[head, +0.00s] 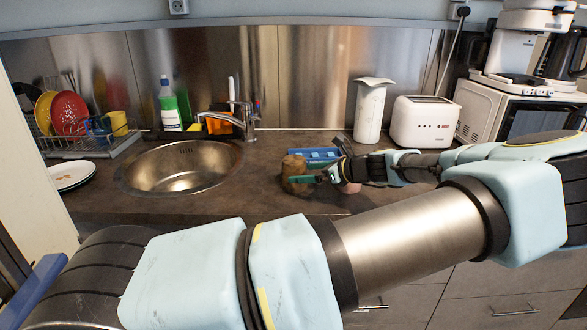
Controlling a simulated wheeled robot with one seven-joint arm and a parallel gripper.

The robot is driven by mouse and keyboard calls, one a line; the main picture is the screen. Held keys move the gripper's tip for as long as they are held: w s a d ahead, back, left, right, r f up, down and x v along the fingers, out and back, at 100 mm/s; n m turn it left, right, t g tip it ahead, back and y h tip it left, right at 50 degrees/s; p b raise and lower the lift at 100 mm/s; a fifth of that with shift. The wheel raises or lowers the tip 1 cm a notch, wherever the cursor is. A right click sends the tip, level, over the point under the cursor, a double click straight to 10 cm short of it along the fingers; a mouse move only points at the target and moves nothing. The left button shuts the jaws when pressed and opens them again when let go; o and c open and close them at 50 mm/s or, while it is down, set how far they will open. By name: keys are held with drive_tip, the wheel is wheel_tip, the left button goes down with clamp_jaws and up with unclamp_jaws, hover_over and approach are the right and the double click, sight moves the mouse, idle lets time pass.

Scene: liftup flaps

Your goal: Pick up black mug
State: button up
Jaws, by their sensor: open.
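No mug that is clearly black shows in the head view. A dark brown, rounded, mug-sized object (293,166) stands on the counter right of the sink. My gripper (318,166) is open, just right of this object, reaching in from the right. One green-tipped finger overlaps the object's lower right side in the picture; I cannot tell whether it touches. The other finger is higher and farther right. The gripper and wrist hide part of the counter behind them.
A blue tray (314,154) lies behind the gripper. The sink (182,167) and faucet (243,118) are to the left, with a dish rack (82,143) beyond. A white canister (370,110), toaster (424,122) and microwave (482,108) stand at the back right.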

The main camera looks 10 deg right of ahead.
drive_tip(key=p+x, duration=0.1)
drive_tip(key=x, duration=0.3)
drive_tip(key=shift+w+a, duration=0.15)
drive_tip(key=shift+w+a+f+p, duration=0.2)
drive_tip(key=shift+w+f+p, duration=0.05)
drive_tip(key=shift+f+p, duration=0.05)
drive_tip(key=shift+c, duration=0.4)
drive_tip(key=c, duration=1.2)
drive_tip(key=shift+c, duration=0.3)
drive_tip(key=shift+r, duration=0.15)
